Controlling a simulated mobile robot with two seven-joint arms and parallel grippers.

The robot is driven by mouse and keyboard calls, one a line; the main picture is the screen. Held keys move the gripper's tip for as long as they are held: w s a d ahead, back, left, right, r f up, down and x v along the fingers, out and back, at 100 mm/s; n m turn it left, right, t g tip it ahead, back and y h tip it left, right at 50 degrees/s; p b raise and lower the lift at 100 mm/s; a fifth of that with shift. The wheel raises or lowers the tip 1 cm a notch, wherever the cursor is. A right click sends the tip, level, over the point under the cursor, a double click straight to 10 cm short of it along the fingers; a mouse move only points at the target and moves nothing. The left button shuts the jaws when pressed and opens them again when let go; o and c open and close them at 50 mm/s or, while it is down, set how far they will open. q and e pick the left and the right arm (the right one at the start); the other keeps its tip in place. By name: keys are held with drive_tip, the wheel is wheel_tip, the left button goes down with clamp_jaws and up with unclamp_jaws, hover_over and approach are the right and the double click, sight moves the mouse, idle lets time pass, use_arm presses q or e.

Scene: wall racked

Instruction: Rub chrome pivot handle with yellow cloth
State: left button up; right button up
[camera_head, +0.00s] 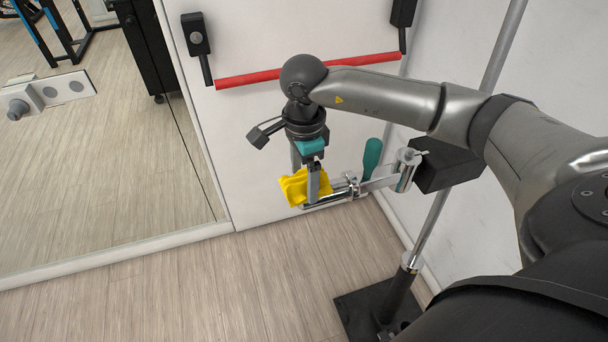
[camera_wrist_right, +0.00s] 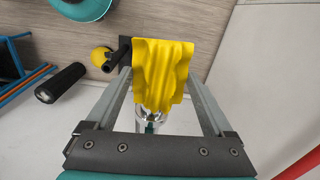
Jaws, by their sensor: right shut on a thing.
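My right gripper (camera_head: 309,188) points down by the white door and is shut on the yellow cloth (camera_head: 293,187). In the right wrist view the cloth (camera_wrist_right: 163,70) hangs rumpled between the two fingers. The chrome pivot handle (camera_head: 343,193) is a shiny bar reaching left from a chrome fitting. Its left end is at the cloth and partly hidden by my gripper. In the right wrist view a chrome part (camera_wrist_right: 150,122) shows just below the cloth. I cannot tell whether the cloth presses on it. My left gripper is in neither view.
A teal grip (camera_head: 372,159) stands up beside the chrome bar. A black block (camera_head: 446,166) and a chrome cylinder (camera_head: 407,169) are to its right. A grey post (camera_head: 435,212) rises from a black base. A red bar (camera_head: 290,74) crosses the door above. Floor at lower left is clear.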

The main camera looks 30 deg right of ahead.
drive_tip(key=shift+f+b, duration=0.45)
drive_tip(key=shift+f, duration=0.15)
drive_tip(key=shift+d, duration=0.1)
